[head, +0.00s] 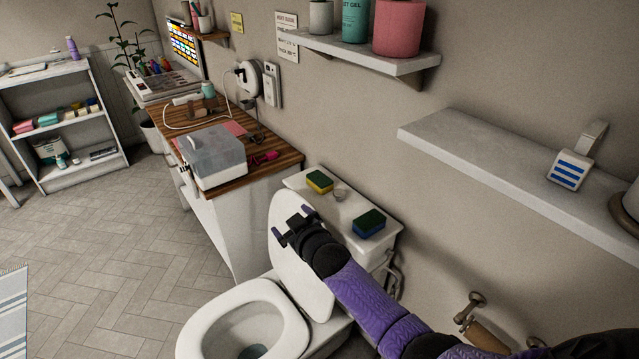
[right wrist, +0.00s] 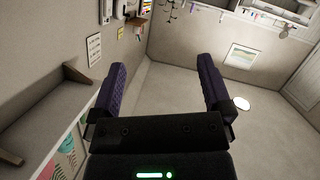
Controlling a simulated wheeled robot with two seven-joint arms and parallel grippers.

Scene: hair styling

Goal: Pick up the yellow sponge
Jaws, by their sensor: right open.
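A yellow sponge (head: 319,181) with a darker green top lies at the far left end of the white toilet tank lid (head: 344,205). A second sponge (head: 368,223), dark green on top with blue below, lies nearer on the same lid. My right gripper (head: 290,226) is in front of the raised toilet lid, to the lower left of both sponges and apart from them. Its two fingers stand wide apart with nothing between them in the right wrist view (right wrist: 163,66). No sponge shows in that view. My left gripper is not in view.
The raised toilet lid (head: 287,262) stands in front of the tank. A wooden-topped counter (head: 270,172) is to the left. A grey wall shelf (head: 490,160) juts out above right.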

